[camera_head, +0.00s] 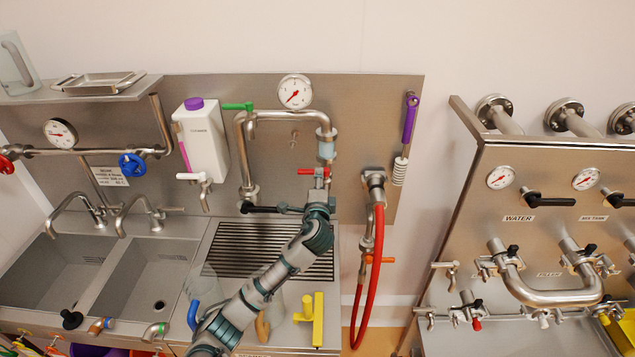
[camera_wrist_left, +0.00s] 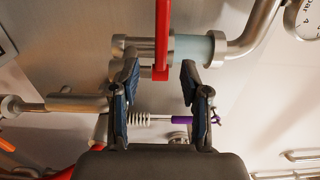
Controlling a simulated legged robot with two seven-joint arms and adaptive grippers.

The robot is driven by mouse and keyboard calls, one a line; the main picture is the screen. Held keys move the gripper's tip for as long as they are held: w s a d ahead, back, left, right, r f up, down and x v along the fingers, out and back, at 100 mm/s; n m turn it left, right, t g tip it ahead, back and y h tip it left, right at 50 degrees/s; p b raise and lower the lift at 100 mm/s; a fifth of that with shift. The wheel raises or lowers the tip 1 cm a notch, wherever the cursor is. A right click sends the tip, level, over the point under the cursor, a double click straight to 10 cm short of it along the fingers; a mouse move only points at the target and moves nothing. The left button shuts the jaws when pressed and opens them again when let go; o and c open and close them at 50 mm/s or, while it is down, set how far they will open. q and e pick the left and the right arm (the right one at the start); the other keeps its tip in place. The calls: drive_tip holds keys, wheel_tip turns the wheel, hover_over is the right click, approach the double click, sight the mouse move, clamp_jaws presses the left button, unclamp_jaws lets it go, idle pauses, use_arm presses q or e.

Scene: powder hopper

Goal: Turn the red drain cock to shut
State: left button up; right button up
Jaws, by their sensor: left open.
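The red drain cock handle (camera_head: 313,171) sits on the vertical steel pipe below a pale blue sleeve (camera_head: 326,149), and it points left from the pipe. In the left wrist view the red handle (camera_wrist_left: 162,40) comes down from the top edge, and its near end appears between my fingertips. My left gripper (camera_head: 320,183) is open just below and in front of the handle, hiding part of the pipe. In the left wrist view its two dark finger pads (camera_wrist_left: 160,76) stand apart on either side of the handle's end; I see no contact. My right gripper is not in view.
A black-handled valve (camera_head: 262,209) lies left of my gripper. A red hose (camera_head: 374,260) with an orange lever hangs to the right. A yellow squeegee (camera_head: 317,308) lies at the counter's front. A drain grate (camera_head: 235,250) and sinks lie below left.

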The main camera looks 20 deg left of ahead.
use_arm(q)
drive_tip(key=p+v, duration=0.3)
drive_tip(key=v, duration=0.5)
drive_tip(key=shift+s, duration=0.45)
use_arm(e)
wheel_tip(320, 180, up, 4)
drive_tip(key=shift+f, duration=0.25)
use_arm(q)
drive_tip(key=shift+a, duration=0.2)
